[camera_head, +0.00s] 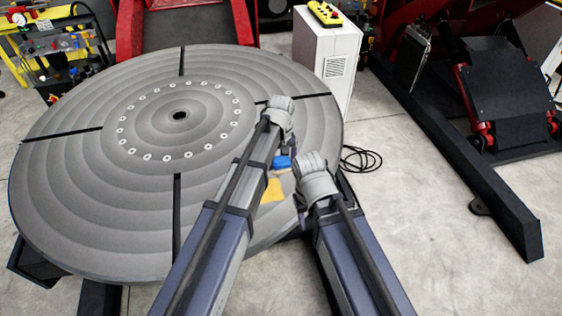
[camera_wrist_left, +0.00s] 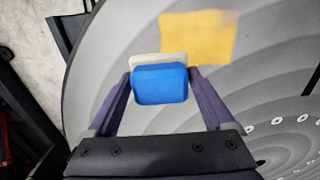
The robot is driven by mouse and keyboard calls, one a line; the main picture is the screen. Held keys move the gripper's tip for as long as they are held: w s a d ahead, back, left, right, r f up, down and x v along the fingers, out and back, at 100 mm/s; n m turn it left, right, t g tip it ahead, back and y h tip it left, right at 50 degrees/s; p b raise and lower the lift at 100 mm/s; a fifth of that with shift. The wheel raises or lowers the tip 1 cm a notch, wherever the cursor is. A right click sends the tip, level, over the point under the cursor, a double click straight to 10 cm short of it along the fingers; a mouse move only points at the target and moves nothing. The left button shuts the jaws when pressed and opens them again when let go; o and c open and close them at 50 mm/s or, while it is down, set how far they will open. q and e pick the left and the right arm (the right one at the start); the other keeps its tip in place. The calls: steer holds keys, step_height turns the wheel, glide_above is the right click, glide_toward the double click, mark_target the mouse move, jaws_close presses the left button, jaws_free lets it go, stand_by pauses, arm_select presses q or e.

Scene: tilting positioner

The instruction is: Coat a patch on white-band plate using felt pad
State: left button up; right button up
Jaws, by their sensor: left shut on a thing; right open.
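My left gripper (camera_wrist_left: 160,92) is shut on a felt pad, a blue block (camera_wrist_left: 160,84) with a pale cream layer on its far side. The pad sits between the two dark purple fingers. In the head view the blue part (camera_head: 282,162) shows beside my left arm, below the left wrist. A flat yellow patch (camera_wrist_left: 198,38) lies just past the pad; it also shows in the head view (camera_head: 271,190). I cannot make out a white band on any plate. My right gripper (camera_head: 316,180) is to the right and lower, open, its fingers mostly hidden.
The large round grey positioner table (camera_head: 80,190) has dark slots and a ring of pale bolts. A white cabinet (camera_head: 325,50) stands behind it, with a black cable (camera_head: 362,160) on the floor. Red machinery is at the back.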

stand_by(0.5)
arm_select(q)
steer(key=s+a+f+b, duration=0.1)
steer(key=s+a, duration=0.8)
steer(key=a, duration=0.3)
steer(key=shift+a, duration=0.3)
arm_select(e)
steer(key=shift+s+a+f, duration=0.2)
steer(key=shift+a+f, duration=0.4)
arm_select(q)
steer(key=shift+f, duration=0.2)
arm_select(e)
steer(key=shift+f, duration=0.1)
